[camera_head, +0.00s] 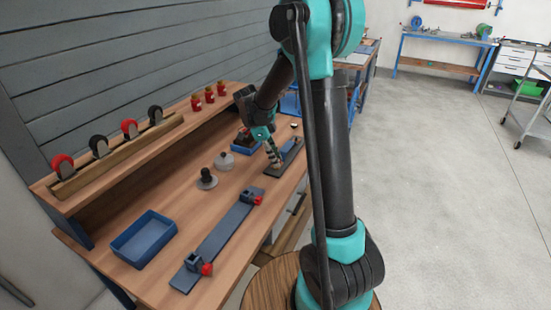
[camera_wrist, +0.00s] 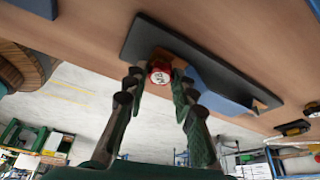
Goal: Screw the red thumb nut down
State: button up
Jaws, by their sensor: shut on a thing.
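The red thumb nut (camera_wrist: 159,76) shows in the wrist view between my fingertips, on a dark base plate (camera_wrist: 146,36). My gripper (camera_wrist: 158,79) is shut on the nut, one finger on each side. A blue part (camera_wrist: 218,90) lies along the same plate beside the nut. In the head view my gripper (camera_head: 275,164) reaches down onto the dark plate (camera_head: 293,158) near the bench's right edge. The nut cannot be made out there, and its thread is hidden.
The wooden bench (camera_head: 167,279) also holds a blue tray (camera_head: 145,239), a long grey bar (camera_head: 223,232) with red-knobbed clamps and two knobbed weights (camera_head: 207,179). A shelf with red and black wheels (camera_head: 129,128) runs along the wall. Another blue bin (camera_head: 244,149) stands close behind my gripper.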

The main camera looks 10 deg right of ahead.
jog(key=m+g, duration=0.1)
jog(key=m, duration=0.2)
jog(key=m+g+y, duration=0.1)
jog(key=m, duration=0.1)
jog(key=shift+d+m, duration=0.2)
jog(key=shift+m, duration=0.2)
jog(key=m+y, duration=0.1)
jog(key=m, duration=0.1)
jog(key=m+g, duration=0.1)
jog(key=m, duration=0.2)
jog(key=shift+w+y, duration=0.1)
jog(key=shift+y, duration=0.3)
jog(key=o, duration=0.8)
jog(key=shift+o, duration=0.2)
